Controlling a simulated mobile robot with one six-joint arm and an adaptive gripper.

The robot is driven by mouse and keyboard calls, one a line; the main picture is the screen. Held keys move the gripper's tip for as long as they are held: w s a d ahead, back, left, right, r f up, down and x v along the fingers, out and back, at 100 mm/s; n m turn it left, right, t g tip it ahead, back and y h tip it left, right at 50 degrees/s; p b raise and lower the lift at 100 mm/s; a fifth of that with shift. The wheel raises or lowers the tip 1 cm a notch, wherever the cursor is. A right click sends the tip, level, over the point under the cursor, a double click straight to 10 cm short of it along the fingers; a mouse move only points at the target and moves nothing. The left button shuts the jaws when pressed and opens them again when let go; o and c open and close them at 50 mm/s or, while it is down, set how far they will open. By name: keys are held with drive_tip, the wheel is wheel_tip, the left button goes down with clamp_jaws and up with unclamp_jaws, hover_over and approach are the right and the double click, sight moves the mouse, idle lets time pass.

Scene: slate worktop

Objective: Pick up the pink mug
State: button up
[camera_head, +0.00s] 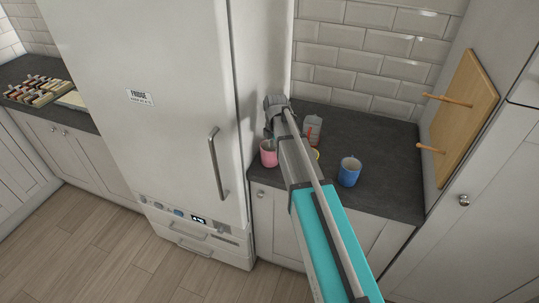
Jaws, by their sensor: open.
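The pink mug (268,154) stands upright near the front left edge of the slate worktop (380,140), close to the fridge side. My arm crosses in front of the worktop and hides part of the mug's right side. My gripper (273,101) is above and behind the mug in the picture, near the fridge side. It is open and apart from the mug. Its fingertips are small and hard to make out.
A blue mug (349,173) stands to the right on the worktop. A grey and red container (313,129) and a mostly hidden yellow thing (316,153) are beside my arm. The fridge (170,100) bounds the left; a wooden peg board (463,115) is at right.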

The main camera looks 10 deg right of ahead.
sight(275, 165)
drive_tip(key=shift+s+d+f+b, duration=0.1)
drive_tip(key=shift+s+f+b, duration=0.05)
drive_tip(key=shift+f+b, duration=2.35)
clamp_jaws()
